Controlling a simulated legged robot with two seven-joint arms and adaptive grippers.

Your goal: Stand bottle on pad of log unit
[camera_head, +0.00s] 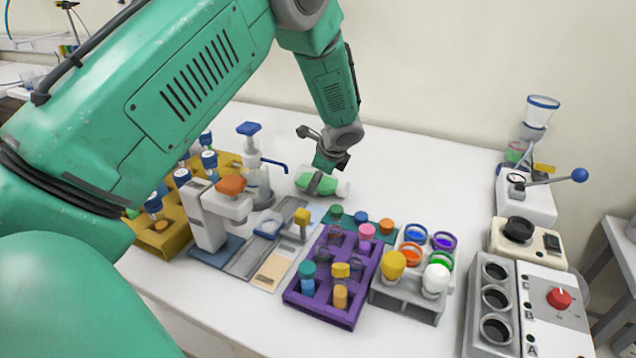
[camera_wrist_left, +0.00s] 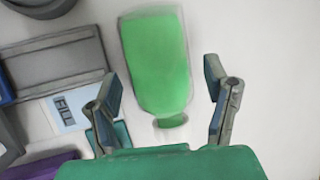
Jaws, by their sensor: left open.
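A clear bottle with green contents (camera_head: 304,183) lies on its side on the white table, behind the racks. In the left wrist view the bottle (camera_wrist_left: 157,62) shows its full length, its narrow neck toward the gripper's palm. My left gripper (camera_head: 325,180) points down over the bottle. Its open fingers (camera_wrist_left: 162,78) are spread to either side of the bottle, with gaps on both sides. It partly hides the bottle in the head view. I cannot tell for sure which device is the log unit or where its pad is. My right gripper is not in view.
A grey device with an orange top (camera_head: 208,215), a pump bottle (camera_head: 256,180) and a yellow rack (camera_head: 160,239) stand left. A purple rack (camera_head: 319,311) and a grey jar rack (camera_head: 404,300) are in front. Devices with knobs (camera_head: 527,237) stand right. The table behind the jars is clear.

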